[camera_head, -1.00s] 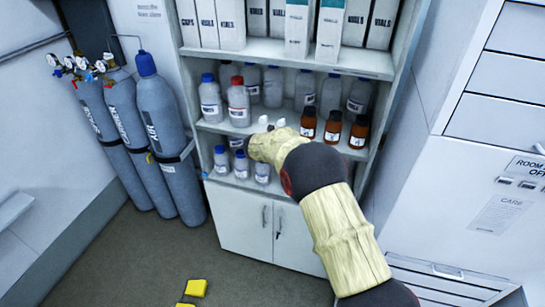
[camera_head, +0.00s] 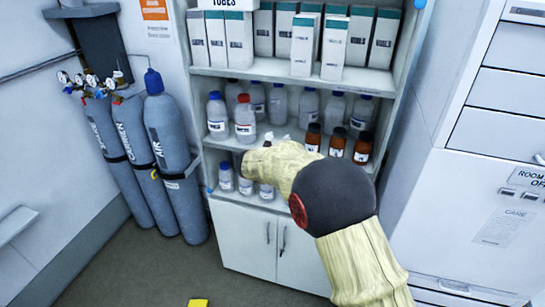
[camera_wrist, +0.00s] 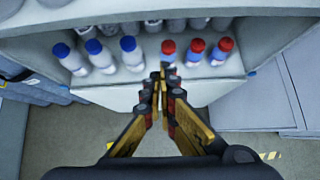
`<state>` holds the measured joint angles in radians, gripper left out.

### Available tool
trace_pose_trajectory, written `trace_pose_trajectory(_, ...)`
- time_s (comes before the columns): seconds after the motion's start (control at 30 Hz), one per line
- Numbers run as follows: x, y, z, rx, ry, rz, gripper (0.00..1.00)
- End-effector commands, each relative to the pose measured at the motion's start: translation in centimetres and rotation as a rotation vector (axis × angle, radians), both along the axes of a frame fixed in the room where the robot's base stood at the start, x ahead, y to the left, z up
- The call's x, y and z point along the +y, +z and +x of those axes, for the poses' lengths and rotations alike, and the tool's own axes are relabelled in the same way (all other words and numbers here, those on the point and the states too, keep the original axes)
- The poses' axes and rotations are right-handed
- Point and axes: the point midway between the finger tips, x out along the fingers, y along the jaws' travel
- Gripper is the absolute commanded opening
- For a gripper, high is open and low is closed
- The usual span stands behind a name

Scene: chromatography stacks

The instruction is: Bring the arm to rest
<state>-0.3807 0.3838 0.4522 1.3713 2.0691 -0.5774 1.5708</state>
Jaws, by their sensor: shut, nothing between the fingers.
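My gripper (camera_wrist: 163,75) shows in the wrist view with its fingers together and nothing between them. It points at the front edge of a shelf board, between blue-capped bottles (camera_wrist: 95,55) on the left and red-capped bottles (camera_wrist: 197,52) on the right. I cannot tell whether the fingertips touch the board. In the head view my arm, in a cream sleeve, reaches from the lower right toward the shelf unit and hides most of my gripper.
The shelf unit (camera_head: 275,77) holds boxes (camera_head: 238,38) on top, with clear and brown bottles (camera_head: 362,147) below. Gas cylinders (camera_head: 165,130) stand to its left. A white cabinet (camera_head: 470,200) stands to the right. Grey floor (camera_head: 130,275) is open at the lower left.

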Motion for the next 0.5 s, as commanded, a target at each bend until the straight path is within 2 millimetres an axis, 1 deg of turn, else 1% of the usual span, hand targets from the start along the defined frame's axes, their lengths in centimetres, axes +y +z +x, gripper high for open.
trace_pose_trajectory(0.17, 0.1, 0.0, -0.1, 0.009, 0.023, -0.02, 0.0)
trace_pose_trajectory(0.27, 1.1, 0.1, 0.4, 0.016, 0.116, -0.054, 0.0)
trace_pose_trajectory(0.37, 3.2, 0.3, 1.3, 0.006, 0.323, -0.149, 0.0)
trace_pose_trajectory(0.43, 5.0, -0.5, 1.2, 0.008, 0.526, -0.254, 0.0)
trace_pose_trajectory(0.5, 6.9, -1.0, 0.4, 0.005, 0.741, -0.366, 0.0)
